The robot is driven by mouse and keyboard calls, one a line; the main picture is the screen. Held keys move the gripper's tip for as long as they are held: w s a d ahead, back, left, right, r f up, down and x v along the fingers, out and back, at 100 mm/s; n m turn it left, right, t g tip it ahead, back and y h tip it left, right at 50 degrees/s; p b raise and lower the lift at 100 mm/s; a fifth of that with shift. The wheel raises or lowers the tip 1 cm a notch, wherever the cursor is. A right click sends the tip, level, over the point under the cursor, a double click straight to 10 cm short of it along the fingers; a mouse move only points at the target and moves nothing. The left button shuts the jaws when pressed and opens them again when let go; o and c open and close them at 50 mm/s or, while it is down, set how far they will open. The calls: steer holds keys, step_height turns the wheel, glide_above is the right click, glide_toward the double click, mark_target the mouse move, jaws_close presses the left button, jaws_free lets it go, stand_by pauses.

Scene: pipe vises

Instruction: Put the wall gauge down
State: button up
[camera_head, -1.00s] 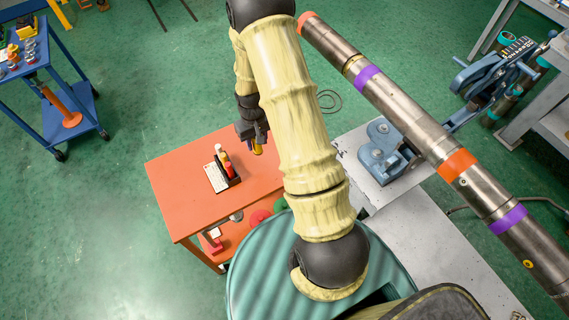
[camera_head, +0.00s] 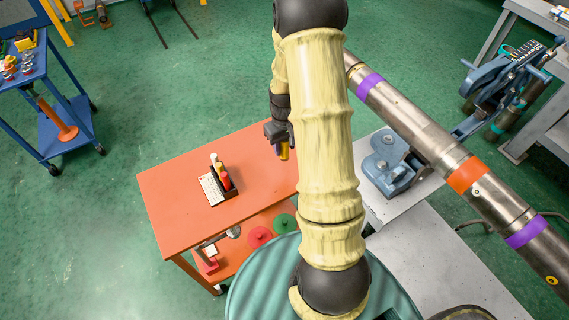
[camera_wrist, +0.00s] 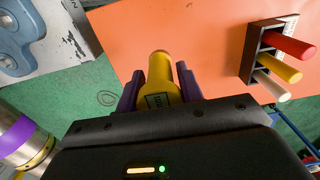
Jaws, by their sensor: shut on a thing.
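The wall gauge is a yellow rounded piece with a small dark label, clearest in the wrist view (camera_wrist: 161,75). My gripper (camera_wrist: 160,90) is shut on it, one purple finger on each side. In the head view my gripper (camera_head: 281,142) holds the yellow gauge (camera_head: 284,151) at the right part of the orange table (camera_head: 185,175). Its lower end points at the tabletop; whether it touches I cannot tell.
A dark rack (camera_head: 220,186) with red, yellow and white handles and a white label stands on the table. A steel pipe (camera_head: 420,130) with purple and orange bands crosses the right side, near a blue vise (camera_head: 388,165). The table's front left is bare.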

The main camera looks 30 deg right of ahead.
mark_target(284, 153)
steer(key=shift+f, duration=1.75)
steer(key=shift+f, duration=0.15)
steer(key=shift+f+p, duration=0.45)
steer(key=shift+f, duration=1.5)
steer(key=shift+f, duration=0.2)
steer(key=o, duration=1.1)
steer(key=shift+c, duration=0.2)
steer(key=shift+r, duration=0.15)
step_height(284, 153, up, 12)
steer(key=shift+r+b, duration=0.1)
steer(key=shift+b, duration=0.75)
